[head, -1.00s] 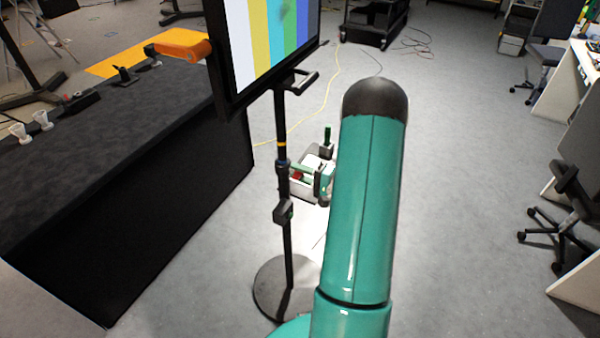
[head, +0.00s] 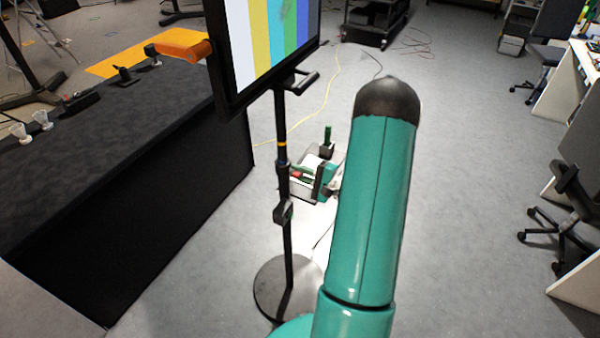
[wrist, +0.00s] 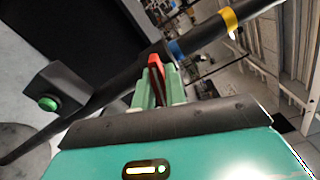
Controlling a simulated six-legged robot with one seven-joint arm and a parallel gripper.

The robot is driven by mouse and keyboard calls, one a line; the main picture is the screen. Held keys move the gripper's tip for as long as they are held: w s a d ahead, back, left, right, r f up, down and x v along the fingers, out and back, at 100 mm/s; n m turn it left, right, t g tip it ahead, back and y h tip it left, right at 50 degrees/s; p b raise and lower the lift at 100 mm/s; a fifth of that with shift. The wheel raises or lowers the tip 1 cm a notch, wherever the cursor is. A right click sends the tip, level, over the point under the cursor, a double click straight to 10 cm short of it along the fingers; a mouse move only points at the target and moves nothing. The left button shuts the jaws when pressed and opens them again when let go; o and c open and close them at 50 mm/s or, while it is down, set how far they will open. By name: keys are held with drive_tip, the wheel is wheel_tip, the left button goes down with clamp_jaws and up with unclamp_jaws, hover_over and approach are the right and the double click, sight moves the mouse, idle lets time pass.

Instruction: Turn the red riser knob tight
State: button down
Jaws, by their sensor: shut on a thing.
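The red riser knob (wrist: 156,74) is between the green fingers of my gripper (wrist: 154,88) in the wrist view, beside the collar of the black stand pole (wrist: 112,88). My gripper (head: 303,173) is shut on the knob, and a bit of red shows there in the head view. The pole stands upright on a round base (head: 270,290) and carries a monitor (head: 265,45) with colour bars. A yellow band (wrist: 229,18) and a blue band (wrist: 177,48) ring the pole.
A black block with a green button (wrist: 48,104) sits lower on the pole. A black-draped table (head: 150,180) stands close to the left. An orange arm (head: 182,43) is near the monitor. Grey floor (head: 460,200) is open to the right.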

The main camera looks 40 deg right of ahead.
drive_tip(key=m, duration=0.6)
drive_tip(key=shift+m, duration=0.3)
drive_tip(key=m, duration=0.9)
drive_tip(key=shift+m, duration=2.1)
drive_tip(key=c, duration=1.4)
unclamp_jaws()
drive_tip(key=shift+c, duration=0.2)
drive_tip(key=shift+s, duration=0.1)
drive_tip(key=v, duration=1.3)
drive_tip(key=shift+s, duration=0.35)
